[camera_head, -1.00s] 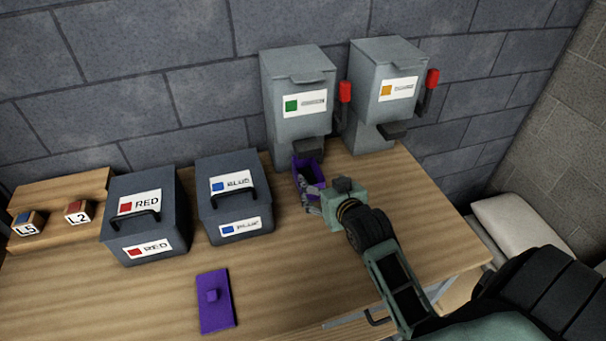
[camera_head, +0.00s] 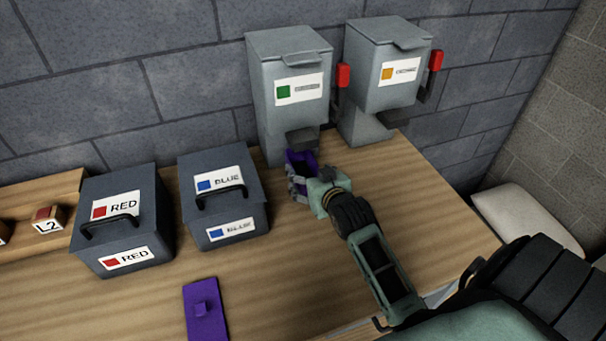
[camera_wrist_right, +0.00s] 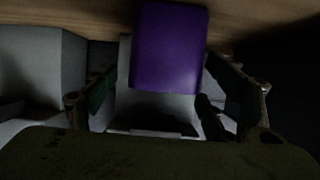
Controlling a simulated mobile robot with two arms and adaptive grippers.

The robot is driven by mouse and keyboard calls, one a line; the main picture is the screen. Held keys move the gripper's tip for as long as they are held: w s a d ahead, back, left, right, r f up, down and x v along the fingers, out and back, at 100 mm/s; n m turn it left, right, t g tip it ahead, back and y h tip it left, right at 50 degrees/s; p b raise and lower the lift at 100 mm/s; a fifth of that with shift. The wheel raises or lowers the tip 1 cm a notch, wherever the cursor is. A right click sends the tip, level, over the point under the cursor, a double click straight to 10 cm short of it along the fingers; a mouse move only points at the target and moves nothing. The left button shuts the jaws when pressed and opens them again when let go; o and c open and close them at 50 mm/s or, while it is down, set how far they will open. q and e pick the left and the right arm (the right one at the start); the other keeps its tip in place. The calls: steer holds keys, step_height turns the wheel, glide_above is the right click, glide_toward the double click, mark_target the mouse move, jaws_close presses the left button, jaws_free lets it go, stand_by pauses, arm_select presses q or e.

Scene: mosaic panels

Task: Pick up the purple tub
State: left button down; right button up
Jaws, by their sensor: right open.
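The purple tub (camera_head: 301,158) stands at the foot of the grey dispenser with the green label, under its spout. My right gripper (camera_head: 298,181) is at the near side of the tub and partly hides it in the head view. In the right wrist view the tub (camera_wrist_right: 170,48) shows as a purple face ahead, between the two open fingers of the gripper (camera_wrist_right: 168,100). I cannot tell whether a finger touches it. A flat purple lid with a small knob (camera_head: 206,318) lies apart on the table front. My left gripper is not in view.
The green-label dispenser (camera_head: 290,60) and the orange-label dispenser (camera_head: 385,55) have red levers. Dark bins marked RED (camera_head: 122,185) and BLUE (camera_head: 218,165) stand left of my gripper.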

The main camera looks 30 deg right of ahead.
mark_target(303, 168)
steer(key=p+x, duration=0.1)
steer(key=x, duration=0.3)
steer(key=shift+w+a+r, duration=0.1)
steer(key=shift+w+a, duration=0.05)
steer(key=shift+w+f, duration=0.3)
steer(key=shift+w, duration=0.15)
steer(key=shift+c, duration=0.3)
